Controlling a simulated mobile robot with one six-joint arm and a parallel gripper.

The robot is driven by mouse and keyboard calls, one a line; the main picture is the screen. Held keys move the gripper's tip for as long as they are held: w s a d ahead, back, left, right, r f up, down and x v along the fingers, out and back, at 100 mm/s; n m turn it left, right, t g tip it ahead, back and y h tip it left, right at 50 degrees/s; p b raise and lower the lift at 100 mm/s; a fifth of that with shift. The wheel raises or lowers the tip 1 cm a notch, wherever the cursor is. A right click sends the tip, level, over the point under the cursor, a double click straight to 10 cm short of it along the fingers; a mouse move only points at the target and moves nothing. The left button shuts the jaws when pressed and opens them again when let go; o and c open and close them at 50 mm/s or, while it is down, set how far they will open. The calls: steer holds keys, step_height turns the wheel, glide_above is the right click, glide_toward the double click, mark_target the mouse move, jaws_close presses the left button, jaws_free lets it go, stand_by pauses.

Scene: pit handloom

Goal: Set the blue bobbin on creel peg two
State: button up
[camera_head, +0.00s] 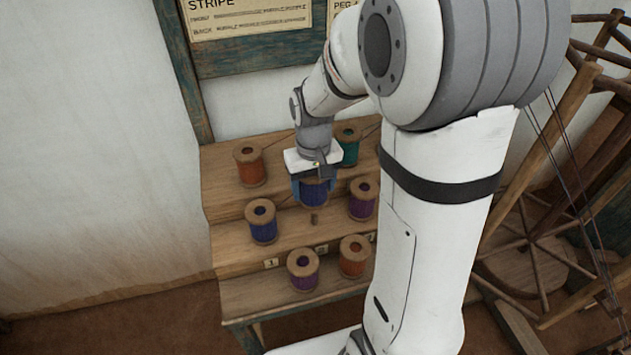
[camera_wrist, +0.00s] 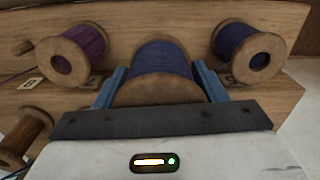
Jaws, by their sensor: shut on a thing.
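My gripper (camera_head: 313,188) is shut on the blue bobbin (camera_head: 314,196), with its blue jaws on either side. The bobbin hangs about upright over the middle step of the creel. In the wrist view, the held bobbin (camera_wrist: 160,60) fills the space between the jaws. A bare wooden peg (camera_head: 314,218) shows just below it, between a blue bobbin on the left and a purple one on the right. The peg is above the middle number label (camera_head: 321,249), whose digit is hard to read. The peg's top is in sight, so the bobbin looks apart from it.
The stepped wooden creel (camera_head: 234,238) bears another blue bobbin (camera_head: 262,226), a purple one (camera_head: 361,202), an orange one (camera_head: 250,168) and a teal one (camera_head: 349,150) behind, and purple (camera_head: 303,274) and orange (camera_head: 353,260) ones in front. A wooden wheel (camera_head: 530,250) stands right.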

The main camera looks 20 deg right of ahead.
mark_target(314, 213)
steer(key=shift+f+b, duration=3)
steer(key=shift+f, duration=1.2)
steer(key=o, duration=1.3)
steer(key=shift+o, duration=0.2)
steer(key=shift+r, duration=0.1)
steer(key=shift+r+p, duration=2.75)
steer(key=shift+r, duration=0.75)
